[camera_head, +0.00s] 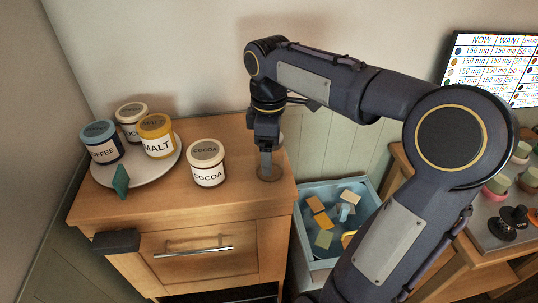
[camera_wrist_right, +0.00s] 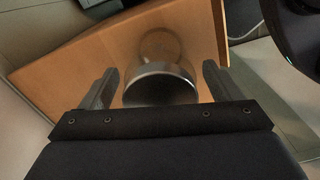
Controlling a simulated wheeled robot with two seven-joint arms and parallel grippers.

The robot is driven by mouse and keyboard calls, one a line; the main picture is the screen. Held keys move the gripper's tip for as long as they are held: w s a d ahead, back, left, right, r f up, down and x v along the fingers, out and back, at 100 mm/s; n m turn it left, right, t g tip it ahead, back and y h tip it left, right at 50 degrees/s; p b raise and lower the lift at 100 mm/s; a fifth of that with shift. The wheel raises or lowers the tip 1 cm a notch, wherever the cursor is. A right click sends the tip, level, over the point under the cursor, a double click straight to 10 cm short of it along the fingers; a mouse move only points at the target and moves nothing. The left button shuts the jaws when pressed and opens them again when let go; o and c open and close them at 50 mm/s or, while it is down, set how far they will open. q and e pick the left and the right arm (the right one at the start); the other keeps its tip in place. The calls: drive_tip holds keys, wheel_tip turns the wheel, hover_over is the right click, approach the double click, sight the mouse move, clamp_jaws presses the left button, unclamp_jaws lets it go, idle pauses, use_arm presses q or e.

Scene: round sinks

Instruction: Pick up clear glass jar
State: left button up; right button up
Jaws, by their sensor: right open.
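A clear glass jar (camera_head: 276,172) stands near the right end of the wooden cabinet top, partly hidden behind my right gripper (camera_head: 266,160). In the right wrist view the jar (camera_wrist_right: 160,70) shows a grey rim and a see-through body, with the wood visible through it. My right gripper (camera_wrist_right: 160,84) points down at the jar. Its fingers are apart, one on each side of the jar, with small gaps visible in the wrist view. My left gripper is not in view.
A white round tray (camera_head: 160,168) holds labelled coffee, malt and other jars, with a green piece (camera_head: 121,181) at its edge. A cocoa jar (camera_head: 207,165) stands between the tray and the glass jar. A blue bin (camera_head: 309,256) with blocks is right of the cabinet.

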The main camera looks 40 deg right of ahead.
drive_tip(key=shift+f, duration=0.85)
drive_tip(key=shift+c, duration=0.5)
drive_tip(key=c, duration=1)
drive_tip(key=shift+c, duration=0.4)
drive_tip(key=shift+r, duration=0.15)
